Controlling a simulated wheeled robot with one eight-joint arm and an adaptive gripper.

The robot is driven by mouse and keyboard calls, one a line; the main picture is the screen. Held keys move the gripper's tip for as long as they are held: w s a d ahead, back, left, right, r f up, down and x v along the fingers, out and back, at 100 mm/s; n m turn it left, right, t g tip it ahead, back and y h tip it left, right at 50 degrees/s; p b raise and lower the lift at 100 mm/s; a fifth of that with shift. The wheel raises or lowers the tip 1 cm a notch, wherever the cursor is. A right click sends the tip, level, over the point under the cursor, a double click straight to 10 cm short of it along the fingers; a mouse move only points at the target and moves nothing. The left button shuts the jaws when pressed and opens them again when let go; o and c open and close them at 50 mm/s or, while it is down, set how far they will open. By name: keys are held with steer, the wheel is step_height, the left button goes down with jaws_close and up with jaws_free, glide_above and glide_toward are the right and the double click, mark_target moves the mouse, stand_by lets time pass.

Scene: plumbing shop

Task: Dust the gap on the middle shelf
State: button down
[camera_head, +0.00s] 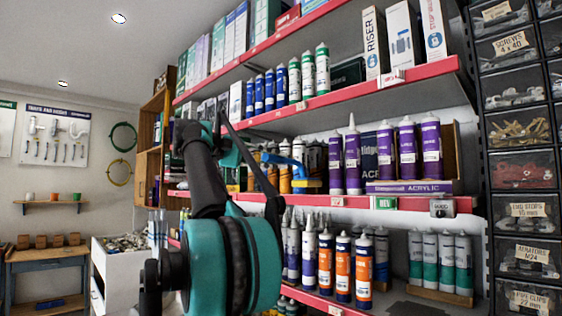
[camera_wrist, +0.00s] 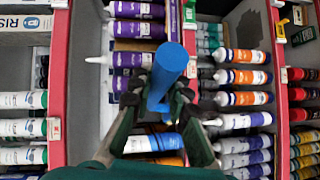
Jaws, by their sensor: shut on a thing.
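My gripper (camera_wrist: 157,103) is shut on a blue, rod-like tool (camera_wrist: 170,62), whose round end faces the wrist camera. Purple tubes (camera_head: 431,148) stand on the middle shelf to the right, and orange tubes (camera_head: 285,180) to the left. The tool is in front of the stretch between them. My arm hides part of the shelf's left side.
The upper shelf (camera_head: 400,88) holds blue and green tubes and boxes. The lower shelf carries orange-and-white tubes (camera_head: 343,265) close below. A purple acrylic box (camera_head: 408,187) lies at the middle shelf's front. Black drawers (camera_head: 515,130) stand at the right. Open floor space is at the left.

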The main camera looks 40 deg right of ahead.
mark_target(265, 158)
steer(key=shift+s+a, duration=0.15)
steer(key=shift+a, duration=1.75)
